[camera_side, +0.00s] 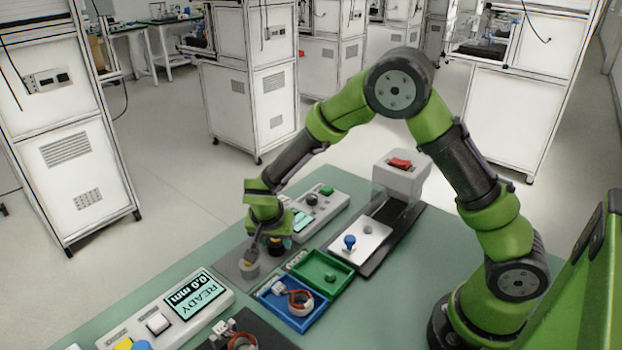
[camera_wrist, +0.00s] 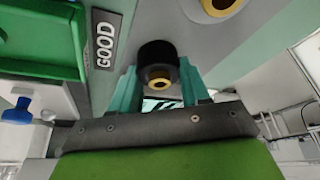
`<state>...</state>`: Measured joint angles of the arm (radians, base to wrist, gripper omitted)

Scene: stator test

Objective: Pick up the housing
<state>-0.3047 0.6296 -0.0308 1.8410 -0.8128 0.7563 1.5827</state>
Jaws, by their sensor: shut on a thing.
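A dark round housing (camera_wrist: 157,56) with a brass-coloured centre sits between the teal fingertips of my gripper (camera_wrist: 158,80) in the wrist view. My gripper (camera_side: 272,238) is shut on it. In the side view the dark housing (camera_side: 275,248) shows just under the fingers, low over the grey plate; I cannot tell whether it touches the plate. A second housing, light grey (camera_side: 249,268), stands on the plate to the left of my gripper. Part of it, with a brass ring, shows at the top of the wrist view (camera_wrist: 221,6).
A green tray (camera_side: 343,284) marked GOOD and a blue tray (camera_side: 306,323) holding a wound stator are near my gripper. A READY display unit (camera_side: 165,316), a button box (camera_side: 318,214) and a test fixture (camera_side: 400,178) stand around. Another stator (camera_side: 238,341) is at the front.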

